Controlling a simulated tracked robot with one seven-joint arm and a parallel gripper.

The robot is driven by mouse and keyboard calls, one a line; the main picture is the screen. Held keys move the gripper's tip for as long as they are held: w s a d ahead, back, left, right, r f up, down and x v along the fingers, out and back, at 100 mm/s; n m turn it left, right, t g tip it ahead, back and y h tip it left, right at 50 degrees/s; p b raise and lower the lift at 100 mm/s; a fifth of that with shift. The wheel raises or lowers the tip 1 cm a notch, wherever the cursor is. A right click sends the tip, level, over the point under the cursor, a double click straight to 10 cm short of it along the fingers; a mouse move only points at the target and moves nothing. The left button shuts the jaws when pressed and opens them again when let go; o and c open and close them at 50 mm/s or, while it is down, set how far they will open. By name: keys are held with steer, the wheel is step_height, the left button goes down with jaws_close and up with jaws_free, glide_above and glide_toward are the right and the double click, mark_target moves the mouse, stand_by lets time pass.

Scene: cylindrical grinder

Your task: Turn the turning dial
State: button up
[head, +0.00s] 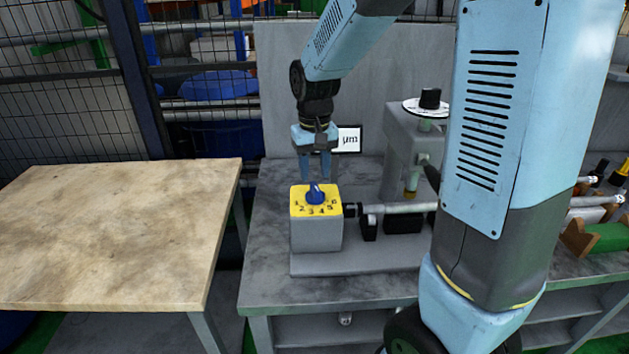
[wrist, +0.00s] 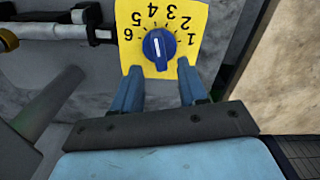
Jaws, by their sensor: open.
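The turning dial (head: 315,194) is a blue knob with a white pointer line on a yellow plate numbered 1 to 6. The plate tops a grey box (head: 317,236) on the grey workbench. My gripper (head: 314,181) points down just above and behind the dial in the head view. In the wrist view the dial (wrist: 159,47) lies beyond the fingertips of my gripper (wrist: 160,76), roughly centred between them. The two blue fingers are apart with nothing between them. I cannot tell the exact height gap between fingertips and knob.
A grinder with a horizontal shaft (head: 400,208) and a grey upright housing (head: 408,150) stands right of the box. A small "µm" display (head: 349,139) is behind my gripper. A bare wooden table (head: 110,230) is at the left. A mesh fence (head: 60,110) stands behind.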

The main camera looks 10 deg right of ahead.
mark_target(316, 185)
step_height(316, 185, up, 9)
steer(key=shift+r, duration=0.15)
stand_by(0.4)
steer(key=s+d+r+t, duration=0.1)
steer(key=s+d+t, duration=0.1)
steer(key=s, duration=0.4)
steer(key=s+d+r+t, duration=0.1)
steer(key=s+d+r, duration=0.1)
steer(key=s+d, duration=0.2)
steer(key=s+d+r+m+t, duration=0.1)
steer(key=s+d+r+t, duration=0.1)
steer(key=s, duration=0.7)
steer(key=shift+d+t, duration=0.3)
steer(key=shift+d, duration=0.25)
steer(key=shift+s, duration=0.1)
stand_by(1.2)
